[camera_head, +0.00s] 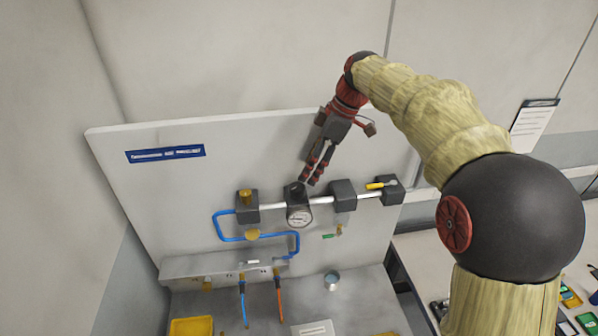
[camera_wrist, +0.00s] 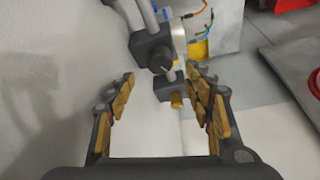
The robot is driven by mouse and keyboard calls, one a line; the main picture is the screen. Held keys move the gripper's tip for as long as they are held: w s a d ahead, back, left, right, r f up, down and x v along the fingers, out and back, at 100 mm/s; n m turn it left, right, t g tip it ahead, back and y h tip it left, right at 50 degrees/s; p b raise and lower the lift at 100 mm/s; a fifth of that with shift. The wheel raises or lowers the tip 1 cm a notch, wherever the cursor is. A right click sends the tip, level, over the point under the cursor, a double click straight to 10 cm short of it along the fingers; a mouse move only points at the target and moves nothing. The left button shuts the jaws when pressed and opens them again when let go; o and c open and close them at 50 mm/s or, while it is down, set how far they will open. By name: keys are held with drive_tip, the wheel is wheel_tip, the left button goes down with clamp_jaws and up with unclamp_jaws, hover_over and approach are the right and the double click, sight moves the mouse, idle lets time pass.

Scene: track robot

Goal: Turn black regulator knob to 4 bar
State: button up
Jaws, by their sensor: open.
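The black regulator knob (camera_head: 296,187) sits on top of the dark regulator body, with a round white gauge (camera_head: 298,217) on the front. The gauge reading is too small to tell. In the wrist view the knob (camera_wrist: 160,63) shows end-on with a thin pale mark, in line with the gap between my fingertips. My gripper (camera_head: 313,180) points down just above and right of the knob in the head view. It is open and empty; in the wrist view its yellow-padded fingers (camera_wrist: 161,78) stand wide apart. I cannot tell if they reach around the knob.
A block with a brass knob (camera_head: 245,196) stands left of the regulator. To the right are a dark block (camera_head: 343,194) and a valve with a yellow lever (camera_head: 380,185). Blue tubing (camera_head: 218,226) loops below. A small metal cup (camera_head: 331,281) and a yellow tray (camera_head: 191,327) stand on the bench.

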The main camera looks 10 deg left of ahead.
sight(298, 187)
drive_tip(key=shift+p+x, duration=0.8)
drive_tip(key=shift+x, duration=3.1)
drive_tip(key=shift+a, duration=0.1)
drive_tip(key=shift+c, duration=1.4)
drive_tip(key=c, duration=0.9)
